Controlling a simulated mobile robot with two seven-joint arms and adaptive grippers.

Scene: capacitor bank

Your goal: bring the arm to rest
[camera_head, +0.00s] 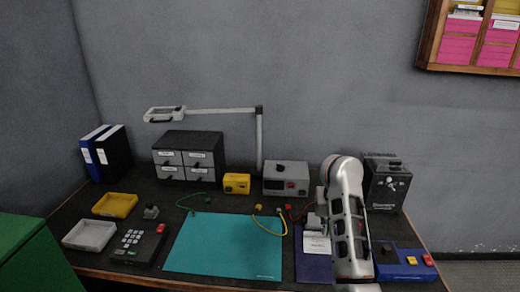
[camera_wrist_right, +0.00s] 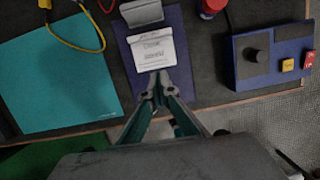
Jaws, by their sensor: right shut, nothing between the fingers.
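My right gripper (camera_wrist_right: 158,84) shows in the right wrist view with its fingers together and nothing between them. Its tips overlap the dark blue mat (camera_wrist_right: 186,60) just below a white labelled block (camera_wrist_right: 152,49); I cannot tell how high above it they are. In the head view my right arm (camera_head: 349,215) stands over the right part of the table, beside the white labelled block (camera_head: 317,243). The fingertips cannot be made out there. My left gripper and arm are not in view.
Right of my arm lies a blue control box (camera_head: 402,262), with a black case (camera_head: 386,182) behind. A grey meter box (camera_head: 286,178) and lamp stand (camera_head: 259,140) are at the back. The teal mat (camera_head: 225,245) is mostly clear.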

